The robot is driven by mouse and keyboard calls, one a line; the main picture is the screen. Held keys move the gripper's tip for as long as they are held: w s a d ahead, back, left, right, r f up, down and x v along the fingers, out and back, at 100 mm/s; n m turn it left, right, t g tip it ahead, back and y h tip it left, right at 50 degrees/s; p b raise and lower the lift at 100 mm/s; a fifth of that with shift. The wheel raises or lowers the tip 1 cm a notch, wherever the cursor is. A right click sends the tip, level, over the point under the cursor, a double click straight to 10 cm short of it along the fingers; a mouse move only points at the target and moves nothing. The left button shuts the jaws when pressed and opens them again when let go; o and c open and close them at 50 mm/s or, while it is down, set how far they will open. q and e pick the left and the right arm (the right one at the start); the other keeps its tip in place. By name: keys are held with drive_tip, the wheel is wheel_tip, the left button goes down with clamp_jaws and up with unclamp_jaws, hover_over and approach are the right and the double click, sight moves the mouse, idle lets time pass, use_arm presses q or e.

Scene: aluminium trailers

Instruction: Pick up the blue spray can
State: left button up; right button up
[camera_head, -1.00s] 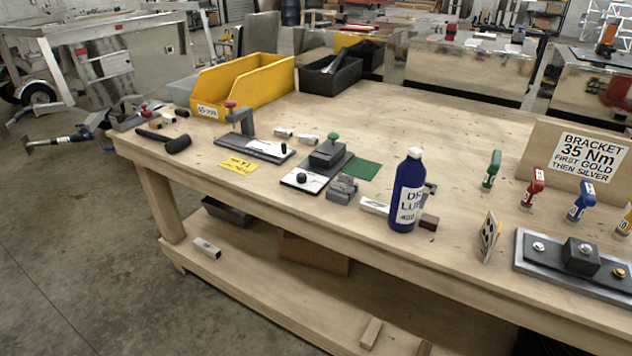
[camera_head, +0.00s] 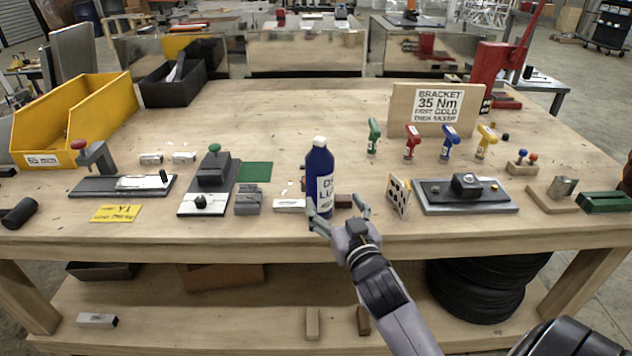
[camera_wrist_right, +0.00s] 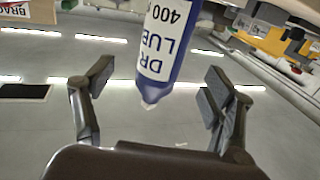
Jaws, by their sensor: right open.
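The blue spray can (camera_head: 320,178) is a dark blue bottle with a white cap and a white label. It stands upright on the wooden workbench near its front edge. My right gripper (camera_head: 338,206) reaches in from the front, open, low by the can. One finger overlaps the can's lower left side and the other is apart to its right. In the right wrist view the can (camera_wrist_right: 165,45) appears between the two spread fingers (camera_wrist_right: 157,78), with a gap on each side. My left gripper is out of view.
A small dark red block (camera_head: 343,201) lies right of the can, near a finger. A checkered marker stand (camera_head: 398,195) and a metal bracket fixture (camera_head: 465,207) stand farther right. A grey clamp block (camera_head: 249,200) and a white box (camera_head: 289,205) are left.

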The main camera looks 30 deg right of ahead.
sight(319, 182)
drive_tip(key=x, duration=0.3)
drive_tip(key=p+x, duration=0.1)
drive_tip(key=x, duration=0.5)
drive_tip(key=shift+w+a+f, duration=0.15)
drive_tip(key=shift+w+f, duration=0.25)
drive_tip(key=shift+s, duration=0.1)
drive_tip(key=shift+c, duration=0.5)
drive_tip(key=shift+r, duration=0.1)
drive_tip(key=c, duration=1.5)
